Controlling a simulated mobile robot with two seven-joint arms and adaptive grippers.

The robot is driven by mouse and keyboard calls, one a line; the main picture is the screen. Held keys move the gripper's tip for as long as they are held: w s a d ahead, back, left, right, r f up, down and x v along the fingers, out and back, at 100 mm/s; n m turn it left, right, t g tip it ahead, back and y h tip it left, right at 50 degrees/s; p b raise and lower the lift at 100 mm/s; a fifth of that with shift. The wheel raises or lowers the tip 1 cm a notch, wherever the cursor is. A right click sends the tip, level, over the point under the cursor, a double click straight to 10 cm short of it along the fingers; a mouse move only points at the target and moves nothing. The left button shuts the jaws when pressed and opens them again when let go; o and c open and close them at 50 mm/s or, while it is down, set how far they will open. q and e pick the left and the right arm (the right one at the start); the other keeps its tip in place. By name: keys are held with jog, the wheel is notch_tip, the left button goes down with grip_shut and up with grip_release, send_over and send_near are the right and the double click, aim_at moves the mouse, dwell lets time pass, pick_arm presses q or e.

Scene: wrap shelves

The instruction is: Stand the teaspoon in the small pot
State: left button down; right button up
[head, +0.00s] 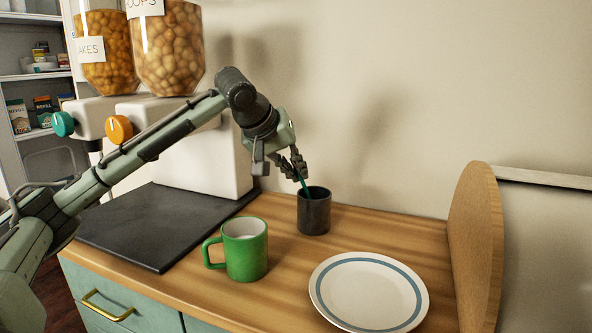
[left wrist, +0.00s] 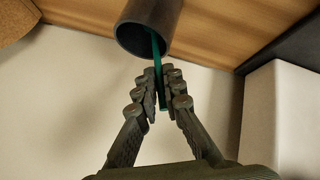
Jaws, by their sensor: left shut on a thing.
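The small pot (head: 314,215) is a dark grey cup standing upright on the wooden counter near the wall; its open mouth also shows in the left wrist view (left wrist: 130,42). The teaspoon (head: 303,184) is a thin teal stick; in the left wrist view (left wrist: 161,88) it runs from between my fingers into the pot's mouth. My left gripper (head: 294,168) is just above the pot and shut on the teaspoon, which tilts slightly. The spoon's lower end is hidden inside the pot, so I cannot tell whether it touches the bottom. My right gripper is not in view.
A green mug (head: 246,254) stands front left of the pot. A white plate with a blue ring (head: 369,292) lies front right. Two cereal dispensers (head: 167,50) stand behind on the left, above a dark mat (head: 160,232). A rounded wooden panel (head: 474,240) bounds the right.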

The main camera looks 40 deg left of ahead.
pick_arm(q)
jog(key=shift+f, duration=0.5)
jog(key=c, duration=1.7)
grip_release()
jog(key=shift+c, duration=0.2)
jog(key=shift+o, duration=0.5)
jog(key=shift+r, duration=0.4)
jog(key=v, duration=1.2)
jog(key=shift+r, duration=0.2)
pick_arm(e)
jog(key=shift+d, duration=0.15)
